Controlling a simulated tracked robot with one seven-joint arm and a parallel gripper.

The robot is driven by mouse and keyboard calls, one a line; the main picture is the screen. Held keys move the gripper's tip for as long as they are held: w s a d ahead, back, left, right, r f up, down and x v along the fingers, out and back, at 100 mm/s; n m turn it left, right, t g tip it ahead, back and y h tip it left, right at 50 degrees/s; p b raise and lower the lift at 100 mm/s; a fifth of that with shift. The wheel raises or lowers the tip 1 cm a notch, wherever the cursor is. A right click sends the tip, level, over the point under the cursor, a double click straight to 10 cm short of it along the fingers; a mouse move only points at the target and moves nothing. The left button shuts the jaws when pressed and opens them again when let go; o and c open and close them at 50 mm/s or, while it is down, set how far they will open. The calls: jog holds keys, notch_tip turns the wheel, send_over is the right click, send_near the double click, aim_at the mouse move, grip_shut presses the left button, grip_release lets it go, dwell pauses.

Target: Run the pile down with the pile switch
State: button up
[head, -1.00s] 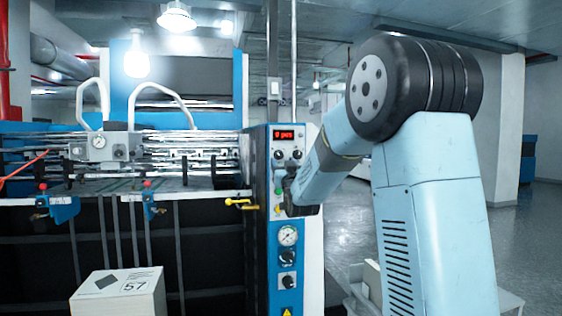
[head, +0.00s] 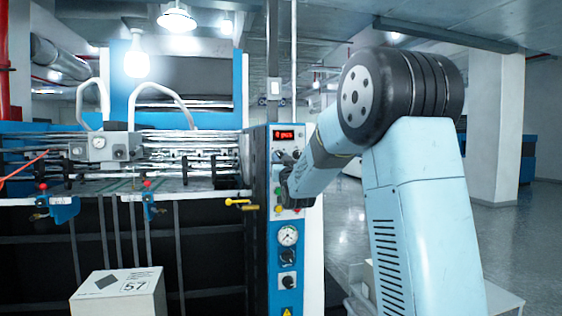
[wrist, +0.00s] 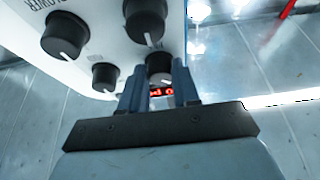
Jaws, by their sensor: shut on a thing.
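My gripper (head: 286,176) is at the blue and white control panel (head: 284,218) on the machine's right end. In the wrist view, my gripper (wrist: 159,75) has one finger on each side of a small dark rotary knob (wrist: 158,66) and is shut on it. The knob sits beside the red lit display (wrist: 162,91), which also shows above my gripper in the head view (head: 287,134). No label is readable on the held knob, so I cannot tell from lettering that it is the pile switch. My gripper hides part of the panel's upper controls.
Other dark knobs (wrist: 62,36) are close to my fingers. A gauge (head: 288,236) and two lower knobs sit below on the panel. A yellow lever (head: 241,204) juts out left of it. A white box (head: 118,297) marked 57 stands at front left. Open floor lies right.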

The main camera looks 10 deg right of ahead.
grip_shut()
jog(key=shift+a+m, duration=0.1)
jog(key=shift+m, duration=0.4)
jog(key=m+h, duration=0.3)
jog(key=m, duration=0.2)
jog(key=shift+a, duration=0.15)
jog(key=shift+a+r+m+g+h, duration=0.1)
jog(key=shift+m+g+h, duration=0.5)
jog(key=shift+m, duration=1)
jog(key=shift+r+m+g+h, duration=0.1)
jog(key=shift+m+g+h, duration=0.5)
jog(key=shift+m, duration=1)
jog(key=shift+f, duration=0.1)
jog(key=o, duration=0.6)
grip_release()
jog(key=shift+o, duration=0.2)
